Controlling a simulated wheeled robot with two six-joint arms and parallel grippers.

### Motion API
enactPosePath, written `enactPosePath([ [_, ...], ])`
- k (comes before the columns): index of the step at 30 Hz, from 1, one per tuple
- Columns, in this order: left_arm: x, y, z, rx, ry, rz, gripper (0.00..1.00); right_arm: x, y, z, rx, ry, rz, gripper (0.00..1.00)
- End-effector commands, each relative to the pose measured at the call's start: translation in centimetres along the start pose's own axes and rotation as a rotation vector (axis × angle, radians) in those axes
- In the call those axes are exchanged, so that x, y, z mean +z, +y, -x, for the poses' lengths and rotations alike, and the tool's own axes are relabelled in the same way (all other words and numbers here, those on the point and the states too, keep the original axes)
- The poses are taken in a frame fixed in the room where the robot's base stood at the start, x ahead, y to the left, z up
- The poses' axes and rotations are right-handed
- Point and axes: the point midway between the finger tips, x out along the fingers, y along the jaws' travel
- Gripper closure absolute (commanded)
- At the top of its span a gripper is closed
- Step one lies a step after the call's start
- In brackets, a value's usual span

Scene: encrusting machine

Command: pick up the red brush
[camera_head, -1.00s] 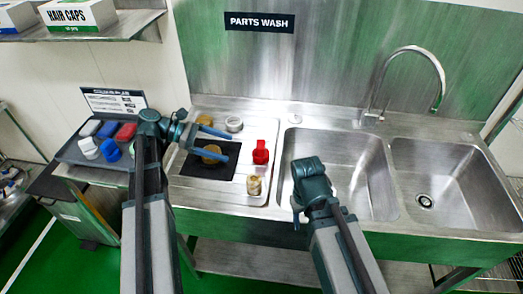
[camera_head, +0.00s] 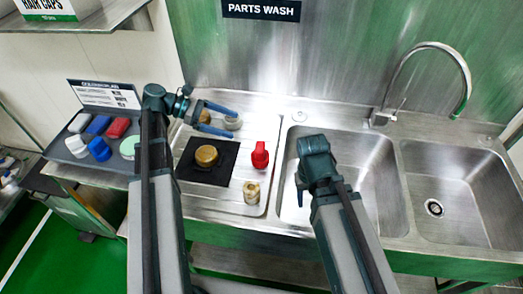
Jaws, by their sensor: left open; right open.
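A red brush-like block (camera_head: 117,127) lies on the dark tray (camera_head: 65,155) at the left, beside a blue one and a white one. Another red object (camera_head: 260,155), upright with a rounded body, stands on the steel drainboard; I cannot tell which red thing is the brush. My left gripper (camera_head: 233,122) is open and empty, its blue fingers pointing right above the back of the drainboard, between the two red things. My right gripper (camera_head: 300,195) is over the left sink basin, right of the red object; its fingers are mostly hidden behind its wrist.
A brass round part (camera_head: 207,156) sits on a black mat (camera_head: 190,172). A beige fitting (camera_head: 251,192) stands at the drainboard's front. Two sink basins and a tall faucet (camera_head: 465,85) are at the right. A sign (camera_head: 105,94) stands behind the tray.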

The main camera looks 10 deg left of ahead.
Motion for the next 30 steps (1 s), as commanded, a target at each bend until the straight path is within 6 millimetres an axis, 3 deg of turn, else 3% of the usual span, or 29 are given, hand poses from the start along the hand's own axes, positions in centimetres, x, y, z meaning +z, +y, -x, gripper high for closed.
enactPosePath([
  [14, -3.1, 0.0, -1.3, 0.000, 0.000, 0.000, 0.00, -0.2, -0.3, -3.4, 0.000, 0.000, 0.000, 0.50],
  [25, -8.2, 0.0, -3.4, 0.000, 0.000, 0.000, 0.00, -0.5, -0.8, -8.9, 0.000, 0.000, 0.000, 0.50],
  [30, -9.3, 0.0, -3.9, 0.000, 0.000, 0.000, 0.00, -0.6, -1.0, -10.0, 0.000, 0.000, 0.000, 0.50],
])
